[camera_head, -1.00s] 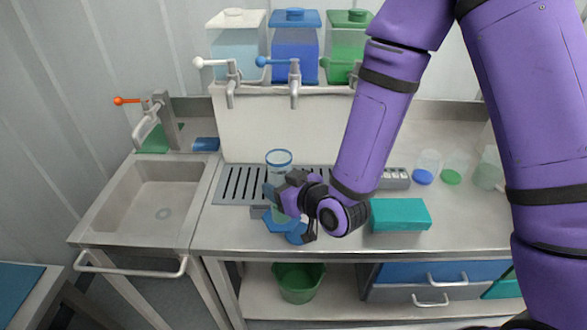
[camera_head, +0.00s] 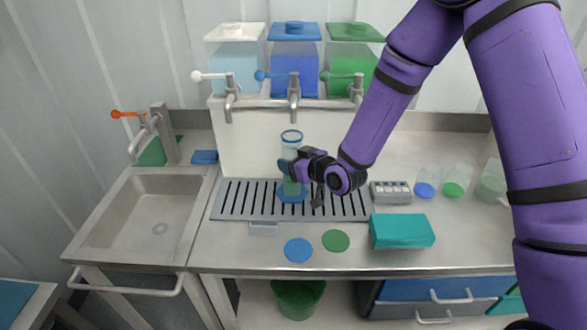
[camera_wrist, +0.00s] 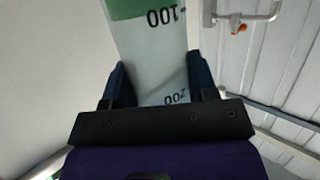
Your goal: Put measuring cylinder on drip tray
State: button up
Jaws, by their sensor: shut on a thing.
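The measuring cylinder (camera_head: 291,145) is clear with a blue rim, a blue base (camera_head: 292,191) and some green at its lower part. It is upright over the slotted drip tray (camera_head: 240,198), beneath the blue vessel's tap; whether its base touches the tray I cannot tell. My gripper (camera_head: 291,173) is shut on the cylinder's middle, coming from the right. In the wrist view the cylinder (camera_wrist: 150,60) stands between my fingers with the marks 100 and 200 showing.
White, blue and green vessels (camera_head: 294,70) with taps stand above the tray. Blue and green discs (camera_head: 298,249) lie in front. A sink (camera_head: 150,215) is left.

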jog(key=shift+w+d+f, duration=0.1)
jog(key=shift+w+f, duration=0.15)
jog(key=shift+f, duration=0.35)
jog(key=shift+w+d+f, duration=0.1)
jog(key=shift+w+f, duration=0.1)
jog(key=shift+f, duration=0.4)
jog(key=shift+w+f, duration=0.25)
jog(key=shift+f, duration=0.5)
jog(key=o, duration=1.1)
